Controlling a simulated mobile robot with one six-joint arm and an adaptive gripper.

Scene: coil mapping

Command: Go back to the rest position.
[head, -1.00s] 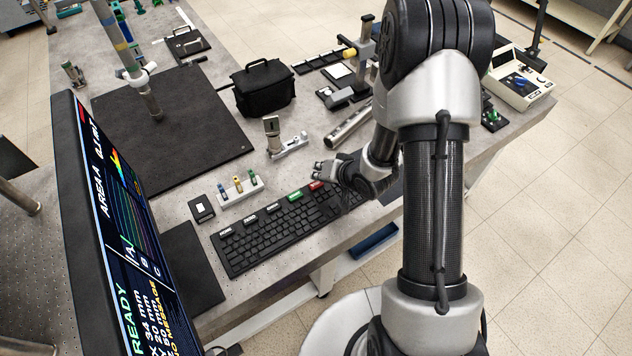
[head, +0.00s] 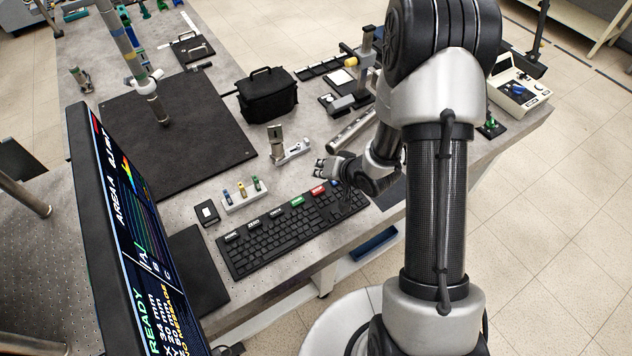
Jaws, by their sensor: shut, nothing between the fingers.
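The arm is bent down over the table's near right side. The keyboard has several labelled keys along its back row, including a green one and a red one.
A monitor (head: 135,235) stands at the left. Behind the keyboard are a small rack of coloured pieces (head: 243,199), a metal bracket (head: 290,152), a black bag (head: 267,97) and a dark mat (head: 190,145) with a post. A control box (head: 519,90) sits at the right.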

